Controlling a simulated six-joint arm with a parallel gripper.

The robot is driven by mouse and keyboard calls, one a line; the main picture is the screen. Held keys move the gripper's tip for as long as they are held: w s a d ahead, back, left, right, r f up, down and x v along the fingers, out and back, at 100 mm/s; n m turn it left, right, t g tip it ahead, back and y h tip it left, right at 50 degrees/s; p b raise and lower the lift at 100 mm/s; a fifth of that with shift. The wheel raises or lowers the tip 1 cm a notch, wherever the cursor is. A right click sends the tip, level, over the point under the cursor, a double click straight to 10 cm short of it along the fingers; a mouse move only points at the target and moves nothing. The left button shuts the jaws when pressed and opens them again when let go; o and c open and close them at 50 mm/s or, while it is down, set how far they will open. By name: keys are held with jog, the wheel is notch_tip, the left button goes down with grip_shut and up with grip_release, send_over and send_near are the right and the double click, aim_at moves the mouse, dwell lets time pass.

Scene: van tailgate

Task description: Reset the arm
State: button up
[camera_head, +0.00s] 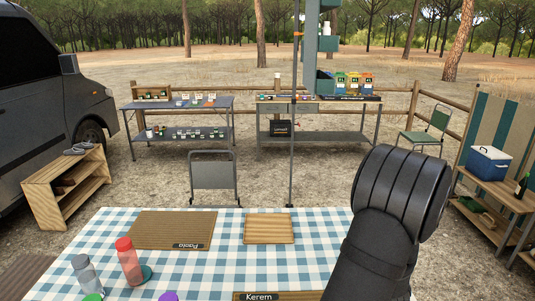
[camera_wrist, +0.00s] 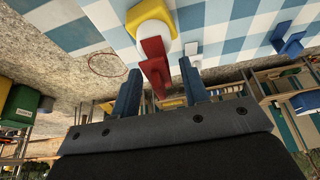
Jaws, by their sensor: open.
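My gripper (camera_wrist: 160,68) shows in the wrist view with its two blue fingers apart. A red upright piece (camera_wrist: 153,58) appears between or just beyond the fingertips, in front of a white round thing (camera_wrist: 158,28) on a yellow base (camera_wrist: 146,12). I cannot tell whether the red piece touches a finger; nothing is clearly gripped. In the head view my dark arm fills the lower right, and the gripper itself is out of that picture.
A blue cooler (camera_head: 489,164) sits at right.

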jog(key=v, duration=1.2)
jog(key=x, duration=1.2)
jog(key=shift+f, duration=0.15)
notch_tip(320, 180, up, 4)
jog(key=shift+r, duration=0.25)
jog(key=s+d+r, duration=0.2)
jog(key=s+r, duration=0.5)
jog(key=s, duration=0.4)
jog(key=w+d+f, duration=0.4)
jog(key=w, duration=0.3)
jog(key=w+d+f, duration=0.4)
jog(key=w, duration=0.4)
jog(key=shift+d, duration=0.3)
